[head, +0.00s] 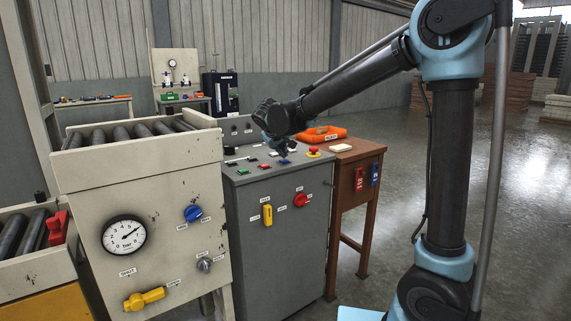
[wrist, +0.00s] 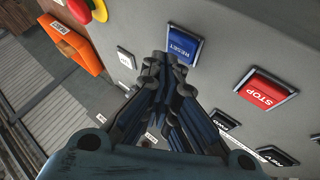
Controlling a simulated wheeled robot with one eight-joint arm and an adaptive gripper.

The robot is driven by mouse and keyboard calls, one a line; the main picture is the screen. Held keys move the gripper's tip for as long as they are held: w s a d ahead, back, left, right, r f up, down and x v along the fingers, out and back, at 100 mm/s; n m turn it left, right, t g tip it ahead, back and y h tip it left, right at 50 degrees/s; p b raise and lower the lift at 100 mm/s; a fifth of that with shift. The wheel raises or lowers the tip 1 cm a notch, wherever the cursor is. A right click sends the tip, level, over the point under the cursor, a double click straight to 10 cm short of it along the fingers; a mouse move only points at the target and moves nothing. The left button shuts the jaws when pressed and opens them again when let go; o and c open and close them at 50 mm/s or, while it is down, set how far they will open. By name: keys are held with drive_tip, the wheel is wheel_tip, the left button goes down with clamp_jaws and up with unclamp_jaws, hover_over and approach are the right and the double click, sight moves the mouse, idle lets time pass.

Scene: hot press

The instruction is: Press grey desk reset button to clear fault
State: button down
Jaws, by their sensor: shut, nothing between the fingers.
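The grey desk (head: 245,225) stands in the middle of the head view, with buttons on its sloped top. In the wrist view, a blue square button labelled RESET (wrist: 184,44) sits in a pale frame on the grey panel. My gripper (wrist: 165,62) is shut and empty, its fingertips pointing at the panel just beside the RESET button's lower left edge. I cannot tell whether the tips touch the button or panel. In the head view my gripper (head: 283,153) is low over the desk top and partly hides the buttons there.
A red STOP button (wrist: 267,91) is right of RESET in the wrist view. A red mushroom button (head: 314,149) on yellow is at the desk's right. An orange tray (head: 323,134) lies on the brown table (head: 345,160). A roller machine (head: 140,180) stands at left.

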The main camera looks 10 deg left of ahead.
sight(281, 161)
drive_tip(key=shift+r, duration=0.2)
drive_tip(key=shift+r, duration=2.5)
drive_tip(key=s+d+f+m+g+h, duration=0.1)
drive_tip(key=s+d+f, duration=0.15)
drive_tip(key=d, duration=0.85)
drive_tip(key=s+d+f+m+g, duration=0.1)
drive_tip(key=s+d+m, duration=0.15)
drive_tip(key=d, duration=0.85)
drive_tip(key=s+d+f+m+g+h, duration=0.1)
drive_tip(key=s+d+f+g, duration=0.15)
drive_tip(key=d, duration=0.75)
drive_tip(key=s+d+f+m, duration=0.1)
drive_tip(key=s+d+f, duration=0.4)
drive_tip(key=s, duration=0.2)
drive_tip(key=s+d+f+m+g+y, duration=0.1)
drive_tip(key=s+d+f+m, duration=0.1)
drive_tip(key=s+d+f, duration=0.3)
drive_tip(key=s+d+f+m+g, duration=0.1)
drive_tip(key=s+d+f, duration=0.4)
drive_tip(key=s, duration=0.6)
drive_tip(key=shift+s+f+y, duration=0.25)
drive_tip(key=shift+f+y, duration=0.15)
drive_tip(key=shift+f, duration=0.3)
drive_tip(key=shift+m+g, duration=0.25)
